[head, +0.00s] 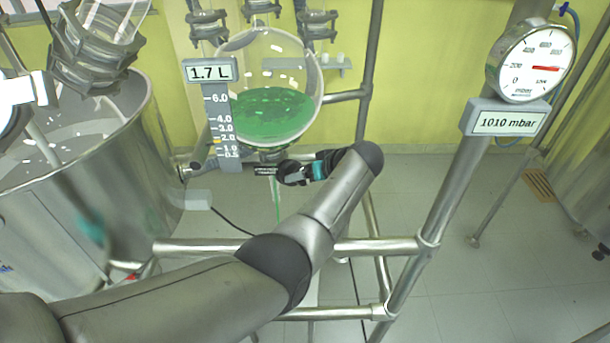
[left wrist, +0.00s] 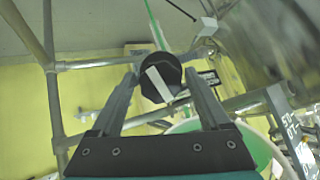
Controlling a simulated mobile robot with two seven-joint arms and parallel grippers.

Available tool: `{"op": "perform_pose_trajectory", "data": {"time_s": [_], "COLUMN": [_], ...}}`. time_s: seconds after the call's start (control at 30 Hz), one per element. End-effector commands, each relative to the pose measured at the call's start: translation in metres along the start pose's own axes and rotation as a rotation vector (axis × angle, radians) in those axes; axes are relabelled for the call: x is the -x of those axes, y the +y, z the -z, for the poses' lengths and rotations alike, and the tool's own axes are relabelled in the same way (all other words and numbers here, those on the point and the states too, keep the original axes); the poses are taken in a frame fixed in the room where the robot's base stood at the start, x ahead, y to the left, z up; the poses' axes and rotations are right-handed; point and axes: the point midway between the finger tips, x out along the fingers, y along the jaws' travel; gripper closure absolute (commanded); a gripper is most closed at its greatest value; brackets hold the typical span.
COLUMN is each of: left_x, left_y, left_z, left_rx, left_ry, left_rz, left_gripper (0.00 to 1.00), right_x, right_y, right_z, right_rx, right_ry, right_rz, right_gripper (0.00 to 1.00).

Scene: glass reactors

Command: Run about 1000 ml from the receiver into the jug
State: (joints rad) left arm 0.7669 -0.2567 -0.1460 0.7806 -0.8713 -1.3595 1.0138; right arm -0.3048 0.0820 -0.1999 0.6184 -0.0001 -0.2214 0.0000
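The receiver (head: 272,95), a round glass flask, holds green liquid; its level plate (head: 222,120) reads 1.7 L. A thin green stream (head: 277,205) falls from the outlet below it. The stream also shows in the left wrist view (left wrist: 153,28). My left gripper (head: 283,172) is at the outlet under the receiver. In the left wrist view its fingers sit on both sides of a round black valve knob (left wrist: 174,76) with a white bar, with no clear gap between them. The jug cannot be made out; my arm covers the area below the outlet. My right gripper is not in view.
A large steel vessel (head: 120,190) stands on the left. Steel frame tubes (head: 385,246) cross below the receiver and behind my arm. A pressure gauge (head: 533,65) with a 1010 mbar display (head: 507,122) is on the right post. Floor at lower right is clear.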

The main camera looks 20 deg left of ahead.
Motion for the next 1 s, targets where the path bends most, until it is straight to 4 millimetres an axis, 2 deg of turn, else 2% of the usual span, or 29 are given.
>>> {"op": "perform_pose_trajectory", "data": {"time_s": [0.07,0.63,1.0], "left_x": [-0.0001,-0.0003,-0.0009], "left_y": [-0.0001,-0.0001,0.0002], "left_z": [0.0,0.0003,0.0002], "left_rx": [0.0,0.0,-0.067], "left_ry": [0.0,0.0,0.001], "left_rz": [0.0,0.0,0.017], "left_gripper": [0.31,0.94,0.94], "right_x": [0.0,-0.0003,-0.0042], "right_y": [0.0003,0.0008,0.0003], "right_z": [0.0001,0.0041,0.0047], "right_rx": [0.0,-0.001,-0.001], "right_ry": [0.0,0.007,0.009], "right_rz": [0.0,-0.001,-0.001], "right_gripper": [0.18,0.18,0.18]}}
